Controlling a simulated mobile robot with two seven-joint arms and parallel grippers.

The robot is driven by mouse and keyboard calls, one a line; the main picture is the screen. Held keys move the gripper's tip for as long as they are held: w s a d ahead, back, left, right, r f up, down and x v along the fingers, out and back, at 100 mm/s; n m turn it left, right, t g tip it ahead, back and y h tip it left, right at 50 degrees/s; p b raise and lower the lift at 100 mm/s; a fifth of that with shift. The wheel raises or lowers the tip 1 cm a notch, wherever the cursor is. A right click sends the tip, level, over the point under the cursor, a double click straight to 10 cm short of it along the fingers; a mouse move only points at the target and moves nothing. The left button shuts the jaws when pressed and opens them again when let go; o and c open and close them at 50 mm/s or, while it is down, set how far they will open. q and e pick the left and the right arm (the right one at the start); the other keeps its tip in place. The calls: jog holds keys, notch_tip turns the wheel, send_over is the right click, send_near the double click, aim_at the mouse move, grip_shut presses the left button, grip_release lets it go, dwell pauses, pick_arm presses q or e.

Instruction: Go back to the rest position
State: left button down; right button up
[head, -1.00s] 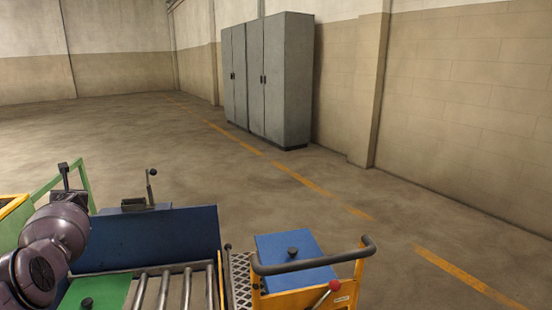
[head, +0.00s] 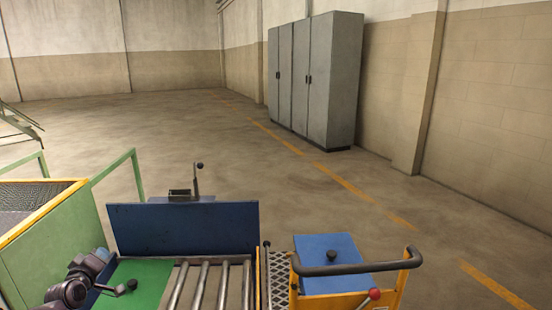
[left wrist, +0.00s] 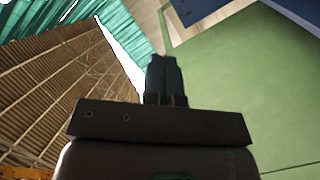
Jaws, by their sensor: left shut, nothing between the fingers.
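My left gripper (head: 110,289) is low at the left in the head view, at the end of my dark arm. It appears just left of a black knob (head: 131,285) over a green plate (head: 150,279); whether it touches the knob cannot be told. In the left wrist view its two dark fingers (left wrist: 165,62) are together with nothing between them. A green wall (left wrist: 240,90) fills the right of that view, and a ribbed roof-like surface (left wrist: 60,80) the left. My right gripper is not in view.
Steel rollers (head: 222,285) lie beside the green plate, behind them a blue panel (head: 185,229). A green bin with a yellow rim (head: 40,217) stands left. A yellow cart with a black handle (head: 355,268) stands right. Grey cabinets (head: 330,85) stand far off; open floor lies between.

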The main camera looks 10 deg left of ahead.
pick_arm(q)
jog(key=s+d+f+m+g+h, duration=0.2)
jog(key=s+d+f+m, duration=0.4)
jog(key=s+d, duration=0.3)
jog(key=s+d+f+m+g+h, duration=0.25)
jog(key=s+d+f+m, duration=0.4)
jog(key=s, duration=0.45)
jog(key=s+d+m+g+h, duration=0.1)
jog(key=s+d+m, duration=0.2)
jog(key=s+d, duration=0.4)
jog(key=s+d+m+g, duration=0.1)
jog(key=s+d+m, duration=0.35)
jog(key=s, duration=0.55)
jog(key=w+d+r+n+t+p, duration=0.1)
jog(key=d+n+p, duration=0.3)
jog(key=d, duration=0.5)
jog(key=shift+w+r+n+p, duration=0.35)
jog(key=shift+r+n, duration=0.35)
jog(key=shift+n, duration=0.3)
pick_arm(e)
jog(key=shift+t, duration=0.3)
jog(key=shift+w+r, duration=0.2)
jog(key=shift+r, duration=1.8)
